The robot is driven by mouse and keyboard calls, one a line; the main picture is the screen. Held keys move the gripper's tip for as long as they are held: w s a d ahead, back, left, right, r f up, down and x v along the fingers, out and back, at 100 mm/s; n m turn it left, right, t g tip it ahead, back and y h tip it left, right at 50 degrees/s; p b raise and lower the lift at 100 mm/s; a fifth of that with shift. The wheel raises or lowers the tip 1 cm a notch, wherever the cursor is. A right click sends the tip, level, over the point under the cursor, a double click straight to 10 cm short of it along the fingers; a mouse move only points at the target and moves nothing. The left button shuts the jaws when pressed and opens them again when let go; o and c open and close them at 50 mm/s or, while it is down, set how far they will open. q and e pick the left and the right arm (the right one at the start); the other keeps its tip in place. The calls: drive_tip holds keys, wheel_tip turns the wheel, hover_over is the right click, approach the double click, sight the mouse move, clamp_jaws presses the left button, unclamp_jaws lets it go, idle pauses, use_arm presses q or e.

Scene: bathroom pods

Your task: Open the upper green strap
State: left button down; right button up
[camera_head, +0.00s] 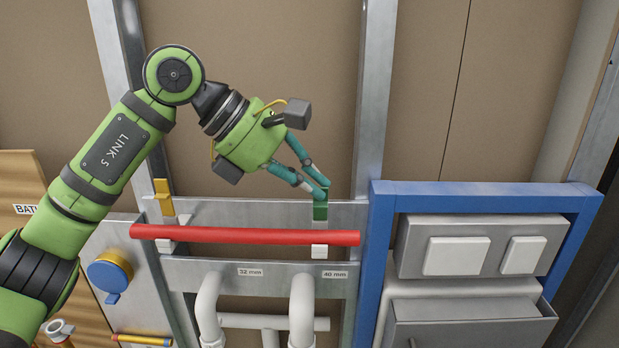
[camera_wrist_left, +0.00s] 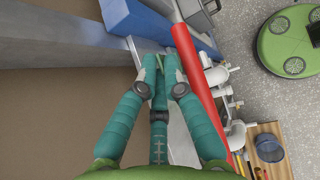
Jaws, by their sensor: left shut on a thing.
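The green strap (camera_head: 320,211) stands on the metal rail just above the right end of the red pipe (camera_head: 245,235). A white bracket part (camera_head: 319,251) shows below the pipe under it. My left gripper (camera_head: 322,190) comes down from the upper left and is shut on the top of the green strap. In the left wrist view, the fingertips (camera_wrist_left: 160,72) close together beside the red pipe (camera_wrist_left: 200,90), with only a sliver of green between them. My right gripper is in neither view.
A yellow strap (camera_head: 163,197) stands up above the pipe's left end. The blue frame (camera_head: 480,190) with a grey box and white buttons is close to the right of the green strap. White drain pipes (camera_head: 302,300) rise below the rail.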

use_arm(q)
drive_tip(key=shift+f, duration=0.1)
drive_tip(key=c, duration=1.4)
unclamp_jaws()
drive_tip(key=shift+o, duration=0.2)
drive_tip(key=v, duration=1.2)
drive_tip(key=shift+w, duration=0.15)
